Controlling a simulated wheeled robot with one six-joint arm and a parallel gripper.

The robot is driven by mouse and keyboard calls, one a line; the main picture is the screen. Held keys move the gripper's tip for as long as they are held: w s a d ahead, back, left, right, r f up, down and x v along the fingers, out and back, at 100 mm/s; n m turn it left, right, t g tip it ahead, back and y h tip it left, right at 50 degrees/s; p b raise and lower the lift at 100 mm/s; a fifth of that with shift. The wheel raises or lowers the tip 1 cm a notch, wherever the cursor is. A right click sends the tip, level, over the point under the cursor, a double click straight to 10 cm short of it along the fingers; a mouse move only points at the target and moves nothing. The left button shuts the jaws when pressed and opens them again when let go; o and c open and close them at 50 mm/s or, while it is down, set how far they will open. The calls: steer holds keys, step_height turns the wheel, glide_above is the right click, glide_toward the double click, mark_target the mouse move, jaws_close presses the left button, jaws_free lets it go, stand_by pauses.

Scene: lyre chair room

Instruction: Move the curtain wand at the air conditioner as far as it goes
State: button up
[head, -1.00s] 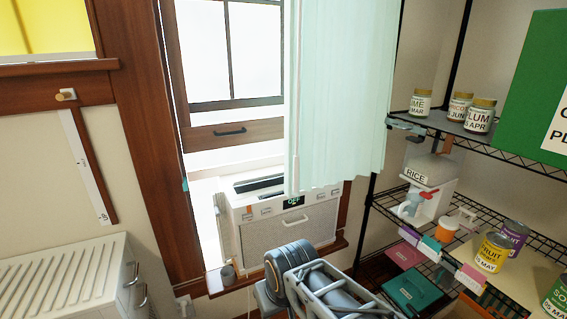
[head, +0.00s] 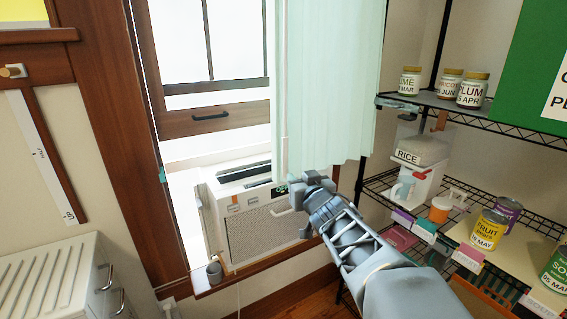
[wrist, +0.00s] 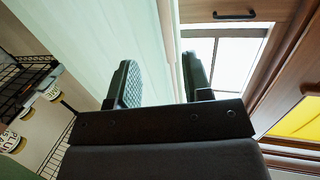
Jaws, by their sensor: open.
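The curtain wand (head: 285,105) is a thin pale rod hanging upright along the left edge of the pale green curtain (head: 335,80). The curtain covers the right part of the window, and its hem hangs just above the white air conditioner (head: 268,228). My gripper (head: 298,190) is in front of the air conditioner's right side, near the curtain's lower left corner. In the wrist view, my gripper (wrist: 160,78) is open and empty. The wand (wrist: 169,45) shows beyond and between its fingers, beside the curtain edge; I cannot tell how far off it is.
A wire shelf rack (head: 500,125) with jars, cans and a rice dispenser (head: 424,160) stands close on the right. A white ribbed cabinet (head: 45,285) is at the lower left.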

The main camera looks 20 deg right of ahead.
mark_target(286, 159)
steer(key=shift+n+t+y, duration=0.3)
steer(key=shift+t+y, duration=0.1)
steer(key=shift+t, duration=0.1)
steer(key=w, duration=0.9)
steer(key=w+d+r, duration=0.1)
steer(key=w, duration=0.4)
steer(key=shift+w, duration=0.1)
jaws_close()
